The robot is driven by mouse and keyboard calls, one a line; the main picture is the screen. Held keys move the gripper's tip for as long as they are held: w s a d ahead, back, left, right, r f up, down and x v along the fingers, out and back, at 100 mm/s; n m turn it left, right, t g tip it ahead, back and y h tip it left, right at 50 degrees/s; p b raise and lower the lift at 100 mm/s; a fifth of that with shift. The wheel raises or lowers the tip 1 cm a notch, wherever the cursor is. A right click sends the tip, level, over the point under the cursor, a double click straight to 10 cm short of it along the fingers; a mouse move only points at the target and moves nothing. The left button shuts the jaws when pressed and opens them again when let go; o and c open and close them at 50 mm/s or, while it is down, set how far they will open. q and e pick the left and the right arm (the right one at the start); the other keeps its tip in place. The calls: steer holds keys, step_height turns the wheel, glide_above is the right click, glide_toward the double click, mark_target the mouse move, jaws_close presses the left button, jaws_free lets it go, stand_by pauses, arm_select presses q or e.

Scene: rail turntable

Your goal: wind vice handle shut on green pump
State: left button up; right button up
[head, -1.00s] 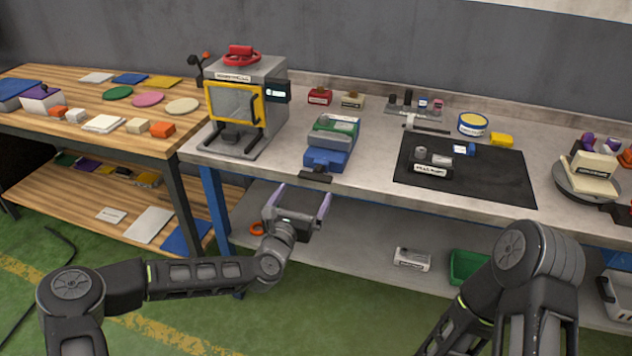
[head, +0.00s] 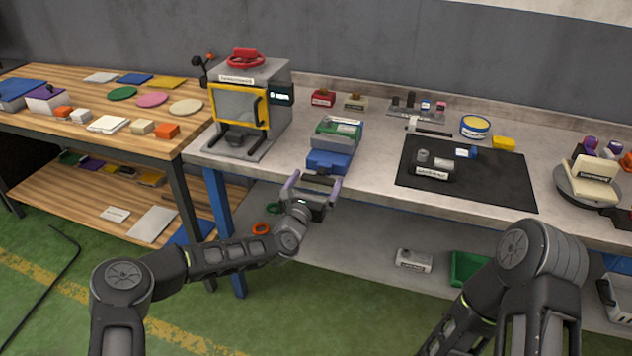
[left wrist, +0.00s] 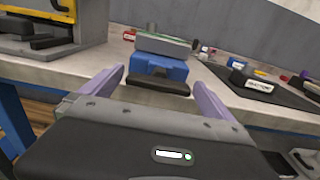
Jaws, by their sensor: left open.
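A blue vice (head: 330,160) stands at the front edge of the grey bench, with a green pump (head: 340,130) in or on it behind the front jaw. I cannot tell how tightly the jaws sit against the pump. The dark vice handle (head: 316,177) sticks out at the front of the vice. In the left wrist view the handle (left wrist: 158,86) lies below the blue front of the vice (left wrist: 158,67), between my fingers. My left gripper (head: 313,186) is open, its purple fingers pointing at the vice, one on each side of the handle. My right gripper is not in view.
A yellow-framed machine (head: 240,105) stands left of the vice. A black mat (head: 470,185) with labelled parts lies to the right. A lower shelf (head: 350,240) holds a white box (head: 413,259) and a green bin (head: 468,268). A wooden table (head: 100,120) stands at the left.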

arm_select(q)
steer(key=c, duration=1.2)
steer(key=shift+o, duration=0.2)
